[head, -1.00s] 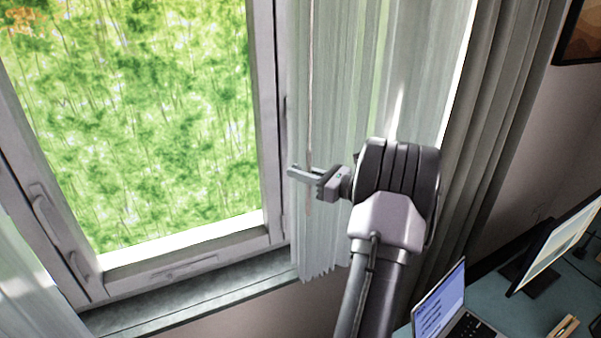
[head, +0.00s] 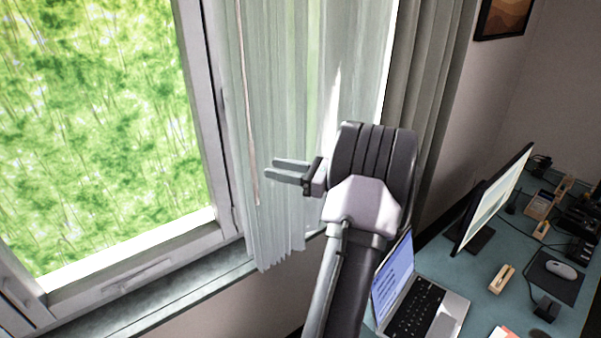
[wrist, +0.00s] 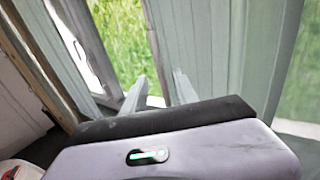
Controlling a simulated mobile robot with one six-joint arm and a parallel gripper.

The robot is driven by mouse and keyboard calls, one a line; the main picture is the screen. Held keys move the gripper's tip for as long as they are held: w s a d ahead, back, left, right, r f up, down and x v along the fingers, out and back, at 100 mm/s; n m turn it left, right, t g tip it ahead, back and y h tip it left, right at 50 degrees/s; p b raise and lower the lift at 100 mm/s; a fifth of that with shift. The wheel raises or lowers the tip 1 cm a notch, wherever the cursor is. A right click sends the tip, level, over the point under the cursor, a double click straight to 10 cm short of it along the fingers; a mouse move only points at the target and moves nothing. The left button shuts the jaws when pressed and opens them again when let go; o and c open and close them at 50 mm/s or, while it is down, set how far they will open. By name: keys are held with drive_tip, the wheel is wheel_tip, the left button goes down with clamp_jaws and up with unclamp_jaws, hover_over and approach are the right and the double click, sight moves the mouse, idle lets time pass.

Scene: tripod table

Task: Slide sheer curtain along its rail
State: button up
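The sheer curtain (head: 285,110) hangs in pale, translucent folds at the right side of the window in the head view. A thin pinkish wand (head: 247,110) hangs along its left edge. My gripper (head: 269,168) is in front of the curtain, its two fingers apart and pointing left. The fingertips are a little to the right of the wand, with nothing seen between them. In the wrist view, the open fingers (wrist: 158,88) show with a gap between them, and curtain folds (wrist: 188,45) are beyond. The rail is out of view.
The window frame (head: 205,110) and sill (head: 190,285) are at left. A heavier grey curtain (head: 425,80) hangs at right. A desk (head: 490,310) with a laptop (head: 415,300) and monitor (head: 495,205) stands at lower right, near my arm.

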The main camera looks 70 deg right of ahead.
drive_tip(key=s, duration=0.7)
